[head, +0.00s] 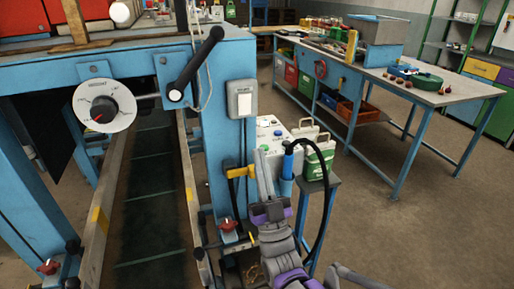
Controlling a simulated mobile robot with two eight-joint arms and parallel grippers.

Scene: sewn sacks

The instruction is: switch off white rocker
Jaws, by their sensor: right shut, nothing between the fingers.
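My right gripper (262,162) reaches up from the bottom of the view, below and slightly right of the switch box. Its grey fingers are shut and empty, apart from the rocker. Which way the rocker is tipped is hard to tell. My left gripper is not in view.
A round dial (104,107) and a black lever handle (196,64) are on the blue frame to the left. A black hose (322,190) curves just right of my gripper, near green-and-white containers (318,158). A blue workbench (430,95) stands behind; the floor at right is clear.

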